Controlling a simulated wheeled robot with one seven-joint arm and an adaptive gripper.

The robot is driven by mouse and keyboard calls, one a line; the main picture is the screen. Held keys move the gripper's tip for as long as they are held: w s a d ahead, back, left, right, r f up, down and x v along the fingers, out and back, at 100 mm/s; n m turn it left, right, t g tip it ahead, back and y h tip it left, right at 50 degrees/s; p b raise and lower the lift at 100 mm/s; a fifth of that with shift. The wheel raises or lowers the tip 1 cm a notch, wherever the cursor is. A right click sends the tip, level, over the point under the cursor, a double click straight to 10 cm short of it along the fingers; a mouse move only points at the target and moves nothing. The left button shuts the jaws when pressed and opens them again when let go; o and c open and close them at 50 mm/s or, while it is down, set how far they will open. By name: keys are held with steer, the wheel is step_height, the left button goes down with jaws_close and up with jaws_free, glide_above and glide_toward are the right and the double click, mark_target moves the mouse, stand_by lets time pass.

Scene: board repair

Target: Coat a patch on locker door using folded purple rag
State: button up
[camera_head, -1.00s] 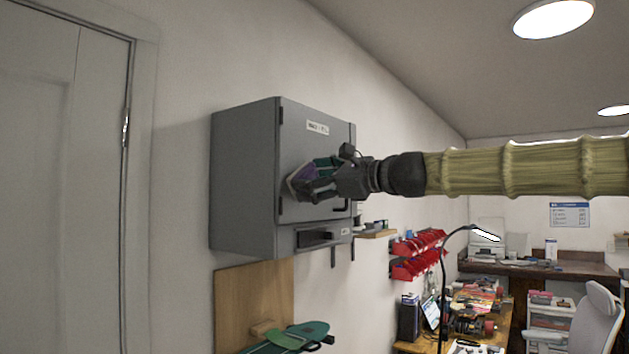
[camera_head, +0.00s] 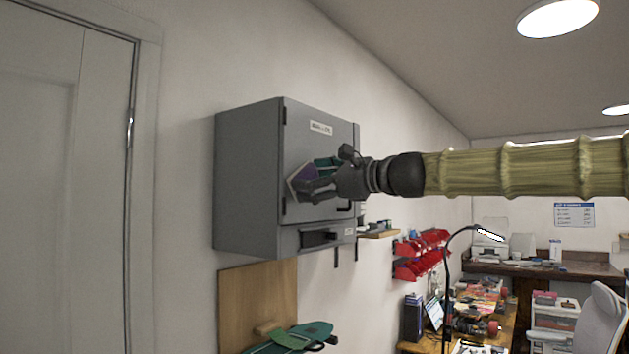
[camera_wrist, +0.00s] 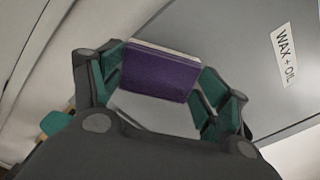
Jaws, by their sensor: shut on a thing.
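A grey locker (camera_head: 246,180) hangs on the wall, and its door (camera_head: 300,135) is shut. My gripper (camera_head: 306,183) is in front of the door's middle, shut on the folded purple rag (camera_head: 303,178). In the wrist view the rag (camera_wrist: 160,72) sits between the green-padded fingers, with a pale layer along its edge. The rag is at or very near the door face; I cannot tell whether it touches. The label on the door (camera_wrist: 284,58) reads "WAX + OIL". The gripper hides part of the door, and no coated patch is discernible.
A wooden board (camera_head: 257,290) and green skateboard decks (camera_head: 295,338) are below the locker. A small shelf (camera_head: 378,234) and red bins (camera_head: 420,256) are on the wall to the right. A cluttered workbench (camera_head: 470,325) with a lamp stands further back.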

steer(key=shift+w+a, duration=0.25)
steer(key=shift+a, duration=0.15)
steer(key=shift+d, duration=0.1)
steer(key=w+d+p, duration=0.4)
steer(key=w, duration=0.2)
stand_by(1.1)
steer(key=shift+d, duration=0.1)
